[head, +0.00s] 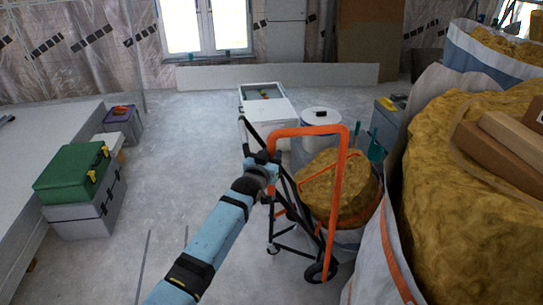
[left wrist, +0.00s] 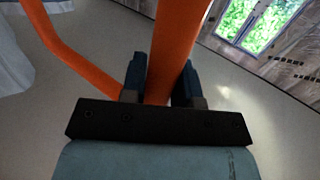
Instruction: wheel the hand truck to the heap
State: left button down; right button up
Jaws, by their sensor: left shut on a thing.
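The hand truck (head: 341,200) has an orange tube frame, black struts and small dark wheels. It stands tilted on the floor right of the middle in the head view. My left gripper (head: 268,163) is shut on its orange tube at the left side of the frame. In the left wrist view the left gripper (left wrist: 160,85) has a finger on each side of the orange tube of the hand truck (left wrist: 177,35). A heap of large bags filled with yellow-brown wool (head: 455,190) stands close on the right. My right gripper is out of view.
A smaller open bag of wool (head: 335,185) stands just behind the frame. A white bin (head: 268,112) and a white roll (head: 321,124) are farther back. A green toolbox (head: 72,172) sits on a grey case at left. The floor (head: 185,140) between is clear.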

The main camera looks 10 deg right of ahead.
pick_arm(q)
jog(key=shift+s+d, duration=0.1)
jog(key=shift+d, duration=0.1)
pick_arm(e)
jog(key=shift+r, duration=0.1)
pick_arm(q)
jog(key=c, duration=1.3)
grip_release()
jog(key=o, duration=0.4)
jog(key=shift+d, duration=0.25)
jog(key=shift+o, duration=0.2)
jog(key=shift+a, duration=0.15)
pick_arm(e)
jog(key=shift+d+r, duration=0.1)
pick_arm(q)
jog(key=shift+a, duration=0.1)
jog(key=p+v, duration=0.2)
jog(key=v, duration=1.1)
jog(key=shift+s, duration=0.35)
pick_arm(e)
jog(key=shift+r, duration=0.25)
pick_arm(q)
jog(key=shift+a, duration=0.15)
